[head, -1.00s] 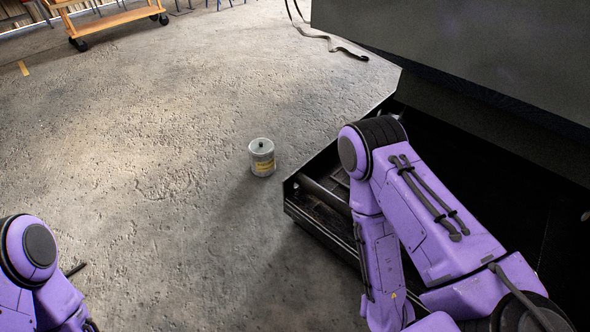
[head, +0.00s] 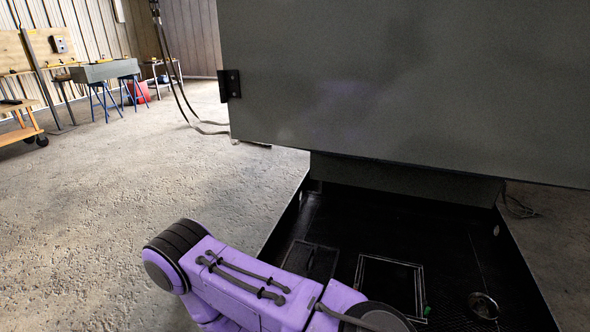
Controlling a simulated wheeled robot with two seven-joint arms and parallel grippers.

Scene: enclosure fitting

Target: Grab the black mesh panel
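No panel is clearly recognisable as the black mesh panel. A dark rectangular panel (head: 309,259) lies flat on the black floor tray (head: 345,215), partly hidden by my purple arm. A thin pale outline frames a second dark rectangle (head: 390,284) to its right. I cannot tell whether either is mesh. My purple arm crosses the lower middle of the head view, in front of the tray. Neither gripper is in view.
A large grey cabinet (head: 410,80) with a black hinge (head: 230,86) overhangs the tray. A round metal fitting (head: 483,306) sits at the tray's right. Concrete floor is clear at left. A wooden cart (head: 20,130) and a grey-topped workbench (head: 105,71) stand far left.

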